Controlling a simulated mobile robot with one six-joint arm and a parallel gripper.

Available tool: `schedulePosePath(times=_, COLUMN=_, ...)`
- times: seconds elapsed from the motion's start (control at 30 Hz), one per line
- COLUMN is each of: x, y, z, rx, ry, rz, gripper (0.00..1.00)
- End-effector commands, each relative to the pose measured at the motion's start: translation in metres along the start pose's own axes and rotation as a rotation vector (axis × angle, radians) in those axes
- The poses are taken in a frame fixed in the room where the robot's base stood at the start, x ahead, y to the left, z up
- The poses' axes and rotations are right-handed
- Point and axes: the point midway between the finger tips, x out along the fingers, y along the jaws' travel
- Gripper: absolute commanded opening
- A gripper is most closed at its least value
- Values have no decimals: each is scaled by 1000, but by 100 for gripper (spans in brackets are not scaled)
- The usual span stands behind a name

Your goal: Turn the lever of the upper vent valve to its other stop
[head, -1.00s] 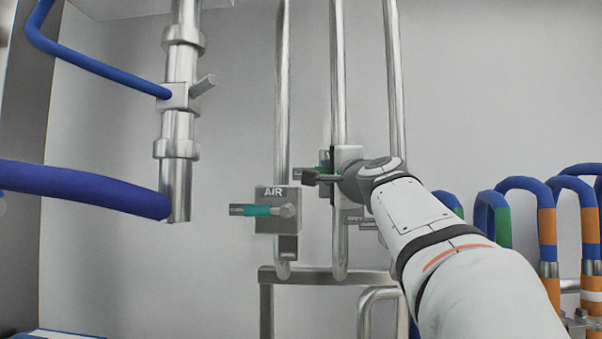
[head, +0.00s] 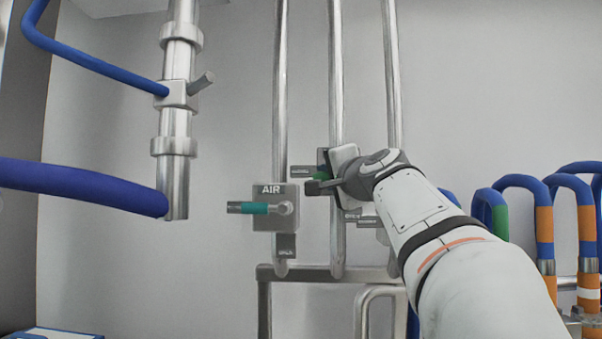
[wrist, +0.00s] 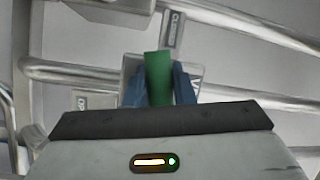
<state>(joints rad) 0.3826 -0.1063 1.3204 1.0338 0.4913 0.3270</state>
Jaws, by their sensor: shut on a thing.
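A valve with a green lever (head: 321,174) is on the middle vertical pipe, higher than the AIR valve, and mostly hidden by my gripper (head: 316,187). No label naming it as the vent valve is readable. In the wrist view, the green lever (wrist: 158,72) stands between the two blue-grey fingers of my gripper (wrist: 157,85), which are shut on it. A pale valve plate is partly visible behind it.
The AIR valve (head: 272,190) with a teal lever (head: 248,208) is close to the left of my gripper. A thick pipe (head: 175,140) with blue hoses hangs further left. Several blue hoses (head: 530,185) with coloured bands stand at right. A metal rail (head: 310,274) runs below.

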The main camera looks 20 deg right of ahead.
Motion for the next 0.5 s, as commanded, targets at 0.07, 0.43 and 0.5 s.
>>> schedulePosePath(times=0.07, x=0, y=6, z=0, rx=-64, ry=-16, rz=30, gripper=0)
schedulePosePath(times=0.43, x=-5, y=23, z=-3, rx=-383, ry=-84, rz=163, gripper=0)
schedulePosePath(times=0.5, x=-6, y=26, z=-4, rx=-443, ry=-98, rz=188, gripper=0)
